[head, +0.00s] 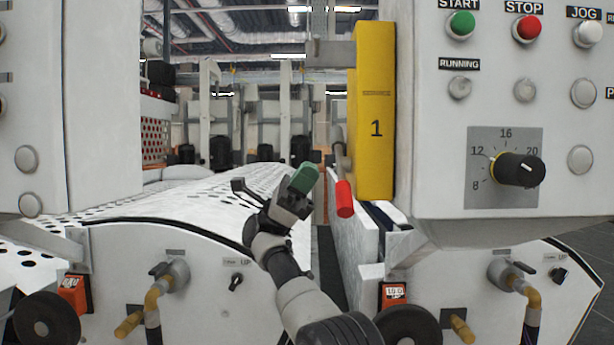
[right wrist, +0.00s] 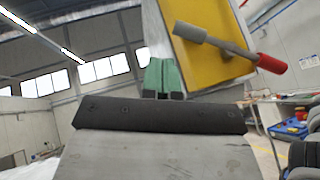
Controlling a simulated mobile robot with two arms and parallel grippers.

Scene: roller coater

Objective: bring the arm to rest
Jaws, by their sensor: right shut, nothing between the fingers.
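My right arm rises from the bottom middle of the head view. Its gripper (head: 303,179), with green fingertips, is in front of the gap between the two white machine halves. The green fingers also show in the right wrist view (right wrist: 162,76), shut together with nothing between them. Just right of the gripper in the head view is a lever with a red grip (head: 344,198); the gripper and the grip look apart. The lever's red end also shows in the right wrist view (right wrist: 271,63). My left gripper is not in view.
A yellow panel marked 1 (head: 375,110) stands behind the lever. A control box (head: 500,115) with buttons and a black dial (head: 519,169) fills the right. A perforated white roller cover (head: 190,205) lies left of the gripper. Valves and yellow pipes (head: 155,295) are below.

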